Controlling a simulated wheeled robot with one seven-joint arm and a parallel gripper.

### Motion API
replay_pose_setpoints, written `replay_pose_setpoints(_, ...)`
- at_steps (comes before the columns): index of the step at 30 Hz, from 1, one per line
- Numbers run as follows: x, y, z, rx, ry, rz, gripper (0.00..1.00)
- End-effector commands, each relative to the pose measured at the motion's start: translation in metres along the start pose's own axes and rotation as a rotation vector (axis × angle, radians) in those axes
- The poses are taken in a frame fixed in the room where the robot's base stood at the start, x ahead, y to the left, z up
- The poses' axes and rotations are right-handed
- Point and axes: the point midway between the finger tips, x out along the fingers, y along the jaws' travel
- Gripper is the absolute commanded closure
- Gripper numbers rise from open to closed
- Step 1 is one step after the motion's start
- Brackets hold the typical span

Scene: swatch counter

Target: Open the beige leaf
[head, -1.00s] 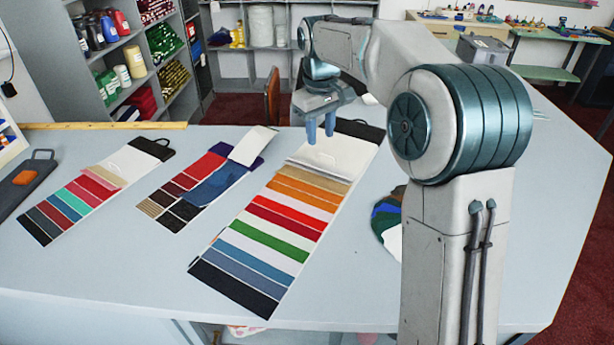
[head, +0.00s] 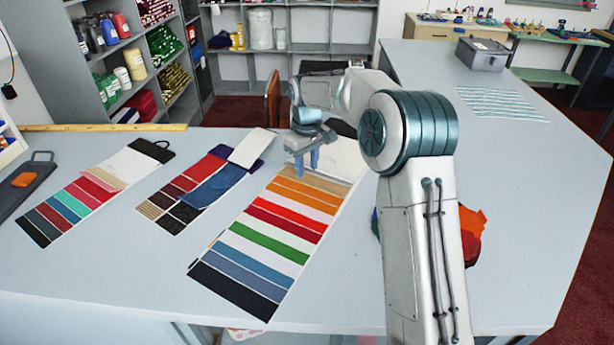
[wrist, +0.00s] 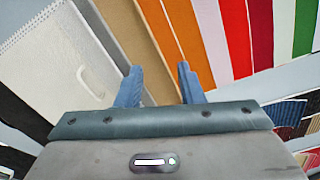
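The beige leaf (head: 326,183) lies near the top of the large swatch card (head: 233,228), between its white header and the orange leaves. In the wrist view the beige leaf (wrist: 122,35) is a wide pale strip that looks flat, partly hidden by the left finger. My gripper (head: 307,170) points down over the upper part of this card, by the beige and orange leaves. Its blue fingers are apart with nothing held between them, as the wrist view (wrist: 158,76) also shows. I cannot tell whether the fingertips touch the card.
A middle swatch card (head: 184,197) and a left swatch card (head: 62,205) lie beside it, both with raised leaves. Coloured fabric (head: 472,234) lies behind my arm. A wooden ruler (head: 100,128) lies along the back edge. The front right of the counter is clear.

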Motion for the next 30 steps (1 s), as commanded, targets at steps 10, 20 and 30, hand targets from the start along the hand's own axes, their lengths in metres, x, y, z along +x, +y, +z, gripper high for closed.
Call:
replay_pose_setpoints(10, 0.044, 0.0, 0.0, 0.001, -0.001, 0.0, 0.66)
replay_pose_setpoints(20, 0.047, 0.0, 0.0, 0.001, 0.0, 0.0, 0.66)
replay_pose_setpoints(30, 0.045, -0.001, 0.0, 0.0, 0.001, 0.0, 1.0)
